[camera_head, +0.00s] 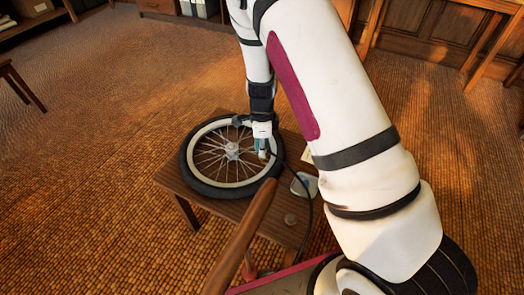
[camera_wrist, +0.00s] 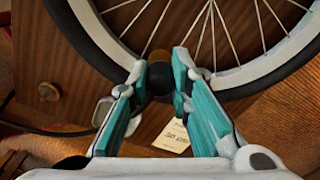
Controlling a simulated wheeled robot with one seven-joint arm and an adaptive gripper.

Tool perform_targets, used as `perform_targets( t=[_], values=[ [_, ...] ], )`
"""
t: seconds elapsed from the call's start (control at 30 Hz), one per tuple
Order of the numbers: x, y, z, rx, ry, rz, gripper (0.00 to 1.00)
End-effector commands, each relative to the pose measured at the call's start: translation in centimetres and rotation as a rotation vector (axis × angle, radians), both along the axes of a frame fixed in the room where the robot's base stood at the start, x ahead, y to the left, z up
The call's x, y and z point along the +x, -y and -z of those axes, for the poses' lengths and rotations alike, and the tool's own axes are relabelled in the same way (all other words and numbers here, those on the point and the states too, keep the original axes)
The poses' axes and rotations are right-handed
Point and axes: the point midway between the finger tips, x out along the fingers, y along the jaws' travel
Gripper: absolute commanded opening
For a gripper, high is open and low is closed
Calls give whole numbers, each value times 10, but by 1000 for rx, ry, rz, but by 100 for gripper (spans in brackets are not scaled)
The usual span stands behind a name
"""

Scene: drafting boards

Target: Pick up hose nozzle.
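The hose nozzle (camera_wrist: 159,82) is a small dark piece with a brass-brown part at its far end. It is between my fingertips in the wrist view, beside the wheel's tyre, and fills the gap between them. My gripper (camera_wrist: 160,74) has teal fingers, part closed, with a pad against each side of the nozzle. In the head view my gripper (camera_head: 263,151) points down at the right edge of the wheel, and the nozzle is mostly hidden there. No clear space shows below the nozzle, so I cannot tell whether it is lifted.
A spoked wheel (camera_head: 192,151) with a black tyre lies on a small wooden table (camera_head: 229,209). A pale-rimmed item (camera_head: 304,184), a round knob-like piece (camera_head: 291,219) and a printed card (camera_wrist: 172,138) are close by. A dark cord curves past them. Carpet around the table is open.

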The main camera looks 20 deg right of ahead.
Motion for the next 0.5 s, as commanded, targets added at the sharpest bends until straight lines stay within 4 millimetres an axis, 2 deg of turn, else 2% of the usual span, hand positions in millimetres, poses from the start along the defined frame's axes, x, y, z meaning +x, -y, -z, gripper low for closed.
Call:
perform_targets(
  t=[0.33, 0.5],
  values=[
    [0, 0, 0, 0, 0, 0, 0],
    [0, 0, -7, 0, 1, 0, 0]
  ],
)
